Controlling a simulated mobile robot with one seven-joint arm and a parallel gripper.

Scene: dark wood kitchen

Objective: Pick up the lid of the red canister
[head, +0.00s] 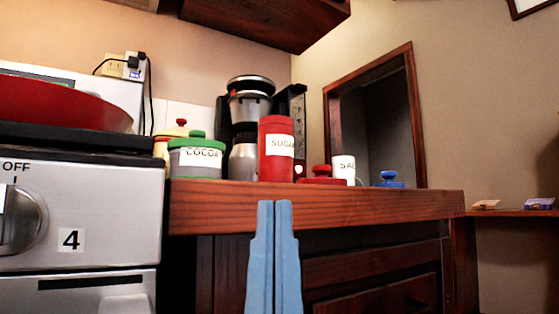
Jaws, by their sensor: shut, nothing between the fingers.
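The red canister (275,168), labelled SUGAR, stands upright on the wooden counter. Its lid appears to be the red knobbed lid (322,175) lying on the counter just to the canister's right, in front of the white SALT container. Only a low side view of the lid shows. My gripper (274,203) points up with its two blue fingers together and empty. In the picture its tips overlap the counter's front edge, below the canister and to the left of the lid. It touches neither.
The counter (400,204) has a thick front edge. A green-lidded COCOA canister (196,163) and a coffee maker (248,105) stand to the left and behind. A white SALT container (344,167) and blue lid (389,179) are to the right. A stove (90,215) is at left.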

